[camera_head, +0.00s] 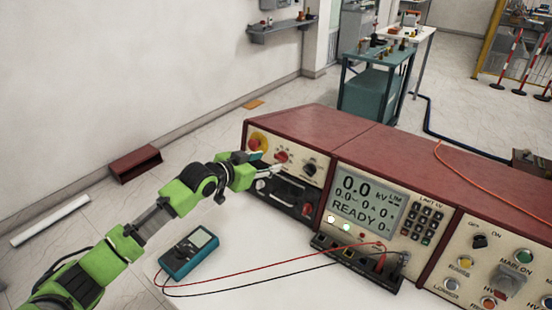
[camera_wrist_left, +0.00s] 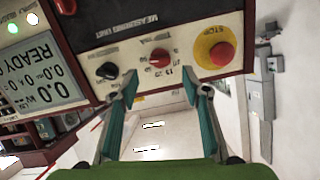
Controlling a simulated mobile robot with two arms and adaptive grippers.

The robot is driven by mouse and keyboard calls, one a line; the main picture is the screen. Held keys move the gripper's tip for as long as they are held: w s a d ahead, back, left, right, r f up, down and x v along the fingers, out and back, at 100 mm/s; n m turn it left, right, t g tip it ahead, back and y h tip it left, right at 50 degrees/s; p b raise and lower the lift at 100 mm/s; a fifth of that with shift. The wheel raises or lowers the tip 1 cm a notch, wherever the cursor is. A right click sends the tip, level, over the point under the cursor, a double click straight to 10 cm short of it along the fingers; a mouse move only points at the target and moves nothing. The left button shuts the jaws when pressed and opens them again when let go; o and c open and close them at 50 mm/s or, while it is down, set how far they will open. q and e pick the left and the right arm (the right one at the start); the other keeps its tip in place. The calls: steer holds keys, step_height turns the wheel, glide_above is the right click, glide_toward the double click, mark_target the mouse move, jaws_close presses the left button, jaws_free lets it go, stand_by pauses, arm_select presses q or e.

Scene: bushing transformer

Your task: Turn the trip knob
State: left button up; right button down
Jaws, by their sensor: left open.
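A red rotary knob (camera_head: 282,156) with a number scale sits on the cream front panel of the measuring unit (camera_head: 293,161). It also shows in the wrist view (camera_wrist_left: 159,57), which sees the panel upside down. Its label is too small to read surely. A black knob (camera_head: 309,168) is to its right in the head view, and a red button on a yellow disc (camera_wrist_left: 221,52) is on its other side. My left gripper (camera_head: 268,164) is open in front of the panel. In the wrist view its two fingers (camera_wrist_left: 168,88) point at the panel, with the red knob between their lines, apparently untouched.
A display unit (camera_head: 367,196) and a switch panel (camera_head: 490,262) stand to the right. A teal multimeter (camera_head: 189,252) with red and black leads lies on the white table (camera_head: 245,275). A dark handle recess (camera_head: 288,190) is below the knobs.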

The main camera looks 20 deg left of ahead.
mark_target(279, 159)
arm_select(q)
steer(key=x, duration=0.4)
steer(key=shift+w+d, duration=0.1)
steer(key=shift+w, duration=0.15)
steer(key=shift+w+d+f, duration=0.2)
steer(key=shift+w+f, duration=0.15)
steer(key=shift+w, duration=0.2)
arm_select(e)
steer(key=shift+w+d+r, duration=0.1)
steer(key=shift+w+d, duration=0.15)
steer(key=shift+w, duration=0.2)
steer(key=shift+w+d+r, duration=0.1)
steer(key=shift+w+d, duration=0.15)
steer(key=shift+w, duration=0.2)
steer(key=shift+s, duration=0.2)
arm_select(q)
steer(key=c, duration=1.1)
